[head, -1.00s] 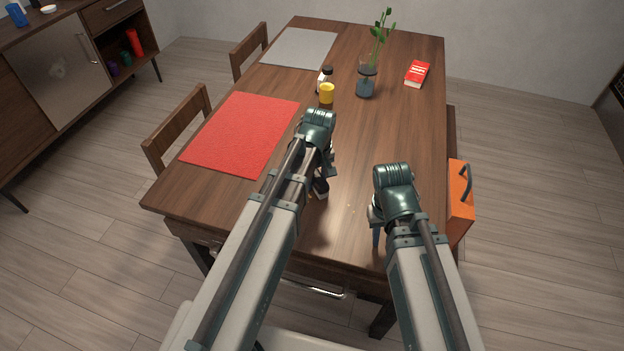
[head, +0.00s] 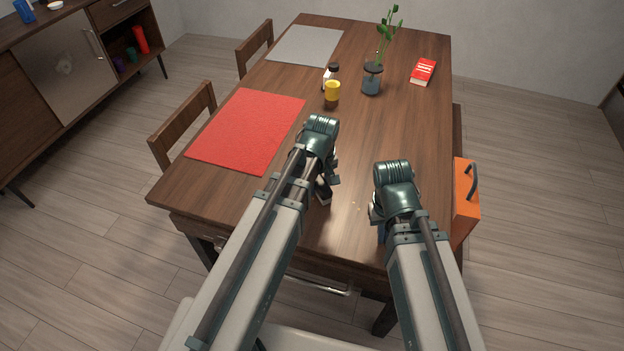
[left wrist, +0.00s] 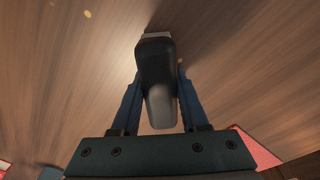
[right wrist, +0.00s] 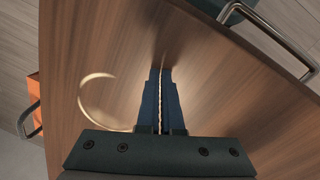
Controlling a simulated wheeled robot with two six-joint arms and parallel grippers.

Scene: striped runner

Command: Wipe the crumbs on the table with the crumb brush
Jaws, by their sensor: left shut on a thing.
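The crumb brush (head: 323,194) is dark with a pale end. My left gripper (head: 324,186) is shut on it and holds it low over the near part of the table (head: 270,205). In the left wrist view the brush (left wrist: 157,75) stands between the two blue fingers; whether it touches the wood is unclear. Tiny pale crumbs (head: 357,206) lie on the table between my two grippers. A few specks (left wrist: 88,14) also show in the left wrist view. My right gripper (right wrist: 160,75) has its blue fingers together, with only a thin line between them, over the near right table edge.
A red placemat (head: 245,130) lies left of my left arm. An orange box (head: 466,200) is at the right edge. The middle right of the table is clear.

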